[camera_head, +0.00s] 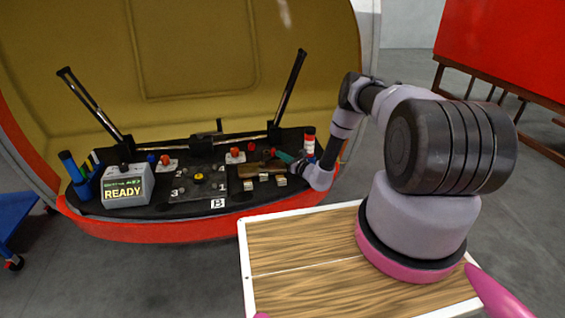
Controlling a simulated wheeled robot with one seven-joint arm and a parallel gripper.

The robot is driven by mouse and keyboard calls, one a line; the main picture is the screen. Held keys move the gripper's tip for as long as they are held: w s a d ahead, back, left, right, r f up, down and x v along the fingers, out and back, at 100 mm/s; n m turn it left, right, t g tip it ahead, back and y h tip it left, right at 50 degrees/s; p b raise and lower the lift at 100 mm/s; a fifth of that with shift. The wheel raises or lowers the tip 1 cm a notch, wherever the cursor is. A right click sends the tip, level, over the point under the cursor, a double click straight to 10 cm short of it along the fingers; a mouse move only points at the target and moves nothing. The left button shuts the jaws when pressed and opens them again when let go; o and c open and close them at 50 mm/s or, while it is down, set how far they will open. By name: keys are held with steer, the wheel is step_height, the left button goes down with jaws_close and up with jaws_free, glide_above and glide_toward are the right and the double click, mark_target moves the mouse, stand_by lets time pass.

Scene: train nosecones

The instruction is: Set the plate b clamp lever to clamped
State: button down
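A white label with a black B (217,203) sits on the front edge of the black console. Behind it is a dark grey plate (188,190) with white numerals and a yellow knob (199,178). Red-orange knobs stand behind the plate, one on a white base at the left (165,159) and one at the right (235,152). I cannot tell which part is the clamp lever or how it is set.
A brown piece (262,167) and small metal blocks (280,181) lie close to my gripper. A red-capped bottle (309,140) stands behind it. A grey box reading READY (127,186) and a blue holder (84,187) stand at the left. Two dark wiper arms (290,85) rise behind.

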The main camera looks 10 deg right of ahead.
steer(key=shift+w+a, duration=0.2)
steer(key=shift+w, duration=0.45)
steer(key=shift+w+a, duration=0.15)
steer(key=shift+w, duration=0.45)
